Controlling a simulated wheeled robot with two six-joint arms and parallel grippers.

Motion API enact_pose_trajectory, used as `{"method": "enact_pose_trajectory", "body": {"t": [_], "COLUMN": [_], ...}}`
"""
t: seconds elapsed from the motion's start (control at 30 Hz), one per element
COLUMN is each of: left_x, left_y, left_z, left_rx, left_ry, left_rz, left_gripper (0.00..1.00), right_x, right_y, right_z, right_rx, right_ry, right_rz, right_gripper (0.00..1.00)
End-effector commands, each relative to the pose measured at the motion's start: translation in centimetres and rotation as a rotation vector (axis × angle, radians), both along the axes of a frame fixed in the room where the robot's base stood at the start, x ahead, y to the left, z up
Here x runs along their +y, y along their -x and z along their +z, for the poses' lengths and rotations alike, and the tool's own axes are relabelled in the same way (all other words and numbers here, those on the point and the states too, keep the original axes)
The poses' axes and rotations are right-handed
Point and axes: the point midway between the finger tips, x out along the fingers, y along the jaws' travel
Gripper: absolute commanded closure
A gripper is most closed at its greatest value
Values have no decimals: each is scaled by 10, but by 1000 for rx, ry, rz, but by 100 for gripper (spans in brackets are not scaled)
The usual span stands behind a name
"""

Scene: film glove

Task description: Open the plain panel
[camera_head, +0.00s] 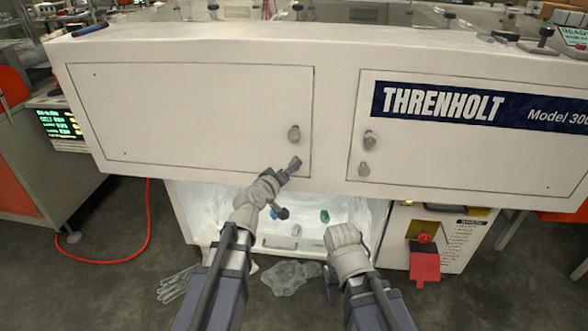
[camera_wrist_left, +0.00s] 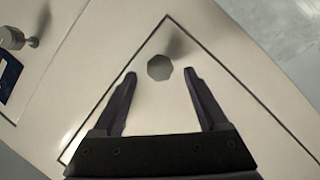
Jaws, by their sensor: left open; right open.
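The plain panel (camera_head: 190,115) is a white door without lettering, flush in the white machine's front at left. Its grey knob (camera_head: 294,132) sits near its right edge. My left gripper (camera_head: 290,186) is open just below that knob in the head view. In the left wrist view the plain panel (camera_wrist_left: 150,105) fills the middle, and its knob (camera_wrist_left: 159,67) shows between the tips of my open left gripper (camera_wrist_left: 159,73), not gripped. My right gripper (camera_head: 345,238) is low, right of the left one; its fingers are mostly hidden by its wrist.
The THRENHOLT panel (camera_head: 450,150) with its own knobs is at right. Below is an open lit bay (camera_head: 205,210) with small objects. Clear film (camera_head: 290,277) and a clear glove (camera_head: 178,283) lie on the floor. A red tag (camera_head: 425,265) hangs at lower right.

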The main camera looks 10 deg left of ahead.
Motion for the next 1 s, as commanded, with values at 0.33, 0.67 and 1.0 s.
{"method": "enact_pose_trajectory", "body": {"t": [0.33,0.67,1.0], "left_x": [-13,-13,-13], "left_y": [-43,-43,-43], "left_z": [-13,-13,-13], "left_rx": [0,0,0], "left_ry": [1,0,0], "left_rz": [0,0,0], "left_gripper": [24,33,71], "right_x": [0,0,0], "right_y": [0,0,0], "right_z": [-13,-13,-13], "right_rx": [0,0,0], "right_ry": [0,0,0], "right_rz": [0,0,0], "right_gripper": [50,50,50]}}
